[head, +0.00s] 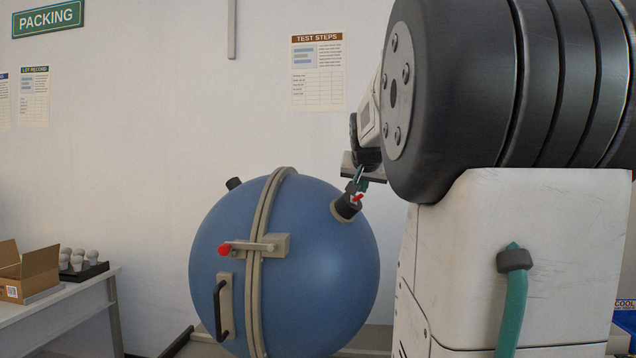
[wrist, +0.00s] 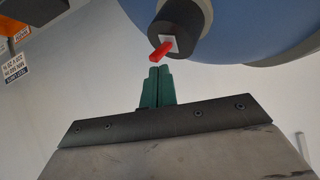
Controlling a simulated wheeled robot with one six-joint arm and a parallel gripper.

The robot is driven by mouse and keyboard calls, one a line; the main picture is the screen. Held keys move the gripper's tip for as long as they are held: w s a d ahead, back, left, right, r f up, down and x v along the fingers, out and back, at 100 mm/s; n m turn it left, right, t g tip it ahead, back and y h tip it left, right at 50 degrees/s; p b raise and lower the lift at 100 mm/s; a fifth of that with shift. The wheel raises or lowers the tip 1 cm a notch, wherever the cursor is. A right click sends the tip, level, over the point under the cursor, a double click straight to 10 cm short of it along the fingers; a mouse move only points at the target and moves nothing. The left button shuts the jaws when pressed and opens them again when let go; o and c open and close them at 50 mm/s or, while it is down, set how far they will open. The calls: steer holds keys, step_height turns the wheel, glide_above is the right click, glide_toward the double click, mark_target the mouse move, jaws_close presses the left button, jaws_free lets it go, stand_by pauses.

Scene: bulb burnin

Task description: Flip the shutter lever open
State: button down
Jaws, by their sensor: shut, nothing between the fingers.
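The shutter lever is a small red lever (head: 358,198) on a dark round port (head: 345,208) at the upper right of the blue sphere. In the wrist view the red lever (wrist: 161,51) sticks out from a pale square on the dark port (wrist: 183,25). My gripper (wrist: 158,70) has green fingers that are shut and empty. Their tips are just below the lever in the wrist view, close to it; I cannot tell whether they touch. In the head view my gripper (head: 360,175) is just above the port, partly hidden by my arm.
The blue sphere (head: 310,240) has a clasp with a red knob (head: 225,248) and a black handle (head: 221,311) on its front. A table (head: 75,315) at left holds an open cardboard box (head: 38,270) and a dark tray of bulbs (head: 85,272).

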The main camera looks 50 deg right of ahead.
steer(key=shift+d, duration=0.15)
steer(key=shift+w+d+f, duration=0.1)
steer(key=shift+w+d, duration=0.25)
steer(key=shift+w, duration=0.4)
steer(key=shift+d+r, duration=0.15)
steer(key=shift+r, duration=0.05)
steer(key=v, duration=0.9)
steer(key=shift+r, duration=0.55)
steer(key=shift+s, duration=0.1)
